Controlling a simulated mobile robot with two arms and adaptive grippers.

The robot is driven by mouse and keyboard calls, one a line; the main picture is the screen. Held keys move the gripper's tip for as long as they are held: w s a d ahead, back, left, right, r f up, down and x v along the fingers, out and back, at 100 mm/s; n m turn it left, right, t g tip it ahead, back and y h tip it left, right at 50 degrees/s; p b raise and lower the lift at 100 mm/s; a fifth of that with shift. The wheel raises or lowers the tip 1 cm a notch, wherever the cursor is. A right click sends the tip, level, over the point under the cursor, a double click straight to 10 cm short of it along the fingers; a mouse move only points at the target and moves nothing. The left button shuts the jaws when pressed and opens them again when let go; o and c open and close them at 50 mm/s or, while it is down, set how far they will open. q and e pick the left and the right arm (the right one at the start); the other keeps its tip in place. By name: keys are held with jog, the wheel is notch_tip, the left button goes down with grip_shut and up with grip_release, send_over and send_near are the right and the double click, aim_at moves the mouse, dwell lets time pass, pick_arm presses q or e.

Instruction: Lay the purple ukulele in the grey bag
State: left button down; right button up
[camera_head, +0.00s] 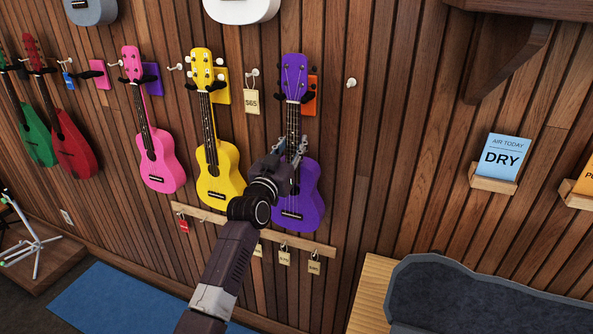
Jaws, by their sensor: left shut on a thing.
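The purple ukulele (312,187) hangs upright on the wooden wall, its head at a dark wall hanger. My left gripper (291,147) is shut on the ukulele where the lower neck meets the body. My arm and gripper hide part of the body's left side. The grey bag (455,290) lies open on a wooden table at the lower right, partly cut off by the picture edge. My right gripper is not in view.
Yellow (222,170), pink (161,162), red (72,145) and green (34,135) ukuleles hang to the left. A rail with tags (325,250) runs below the purple one. A "DRY" card (503,158) stands on a wall ledge. The table (372,291) has a bare left strip.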

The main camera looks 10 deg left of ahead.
aim_at(292, 135)
pick_arm(q)
jog(key=shift+r+p, duration=1.15)
jog(key=shift+r, duration=0.35)
jog(key=shift+r+p+v, duration=0.2)
jog(key=shift+p+v, duration=0.7)
jog(key=shift+v, duration=0.35)
jog(key=shift+r+p+v, duration=0.2)
jog(key=shift+p+v, duration=0.65)
jog(key=shift+v, duration=0.45)
jog(key=shift+s, duration=0.1)
jog(key=shift+s+a+p, duration=0.1)
jog(key=shift+s+p, duration=0.3)
jog(key=shift+r+p+v, duration=0.2)
jog(key=shift+p+v, duration=0.5)
jog(key=shift+v, duration=0.55)
jog(key=shift+r+p+v, duration=0.2)
jog(key=shift+p+v, duration=0.5)
jog(key=shift+v, duration=0.55)
